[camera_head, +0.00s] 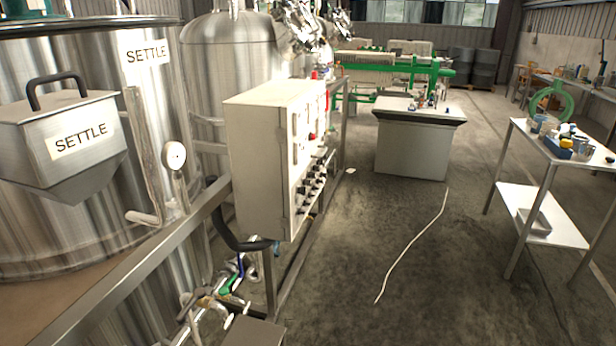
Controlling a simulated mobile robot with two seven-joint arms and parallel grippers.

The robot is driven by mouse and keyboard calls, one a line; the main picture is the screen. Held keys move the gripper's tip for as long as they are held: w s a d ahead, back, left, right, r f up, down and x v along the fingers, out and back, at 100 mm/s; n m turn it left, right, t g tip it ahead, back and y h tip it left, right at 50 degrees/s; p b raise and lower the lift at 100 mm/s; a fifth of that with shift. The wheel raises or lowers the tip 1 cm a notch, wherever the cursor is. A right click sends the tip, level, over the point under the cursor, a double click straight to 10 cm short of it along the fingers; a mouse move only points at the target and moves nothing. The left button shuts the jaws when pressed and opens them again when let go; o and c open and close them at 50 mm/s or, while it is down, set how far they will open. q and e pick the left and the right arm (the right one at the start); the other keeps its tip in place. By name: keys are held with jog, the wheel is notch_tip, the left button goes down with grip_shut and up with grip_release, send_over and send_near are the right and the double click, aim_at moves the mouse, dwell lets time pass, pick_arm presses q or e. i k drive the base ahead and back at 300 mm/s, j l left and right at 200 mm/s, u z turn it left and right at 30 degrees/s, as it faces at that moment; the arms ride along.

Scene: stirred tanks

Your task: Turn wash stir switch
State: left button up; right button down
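A pale control cabinet (261,165) stands left of the middle, its panel side facing right and seen at a steep angle. Several dark switches (309,188) sit in rows low on that panel. A red button (312,136) is above them. The panel's labels are too small and slanted to read, so I cannot tell which switch is the wash stir one or how it is set. Neither of my grippers shows in the view.
A steel tank (60,215) marked SETTLE fills the left, with a metal frame rail (150,262) before it. Pipes and valves (215,300) lie under the cabinet. The floor right of the cabinet is mostly open, with a pale hose (412,247). A white table (540,195) stands right.

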aim_at(302, 191)
jog(key=i+l+u, duration=0.1)
jog(key=l, duration=0.25)
jog(key=i+l, duration=0.25)
jog(key=i+l+u, duration=0.15)
jog(key=l, duration=0.25)
jog(key=i+l+u, duration=0.1)
jog(key=l, duration=0.3)
jog(key=i+l, duration=0.2)
jog(key=l, duration=0.15)
jog(key=i+l+u, duration=0.15)
jog(key=l, duration=0.25)
jog(key=i+l+u, duration=0.1)
jog(key=l, duration=0.25)
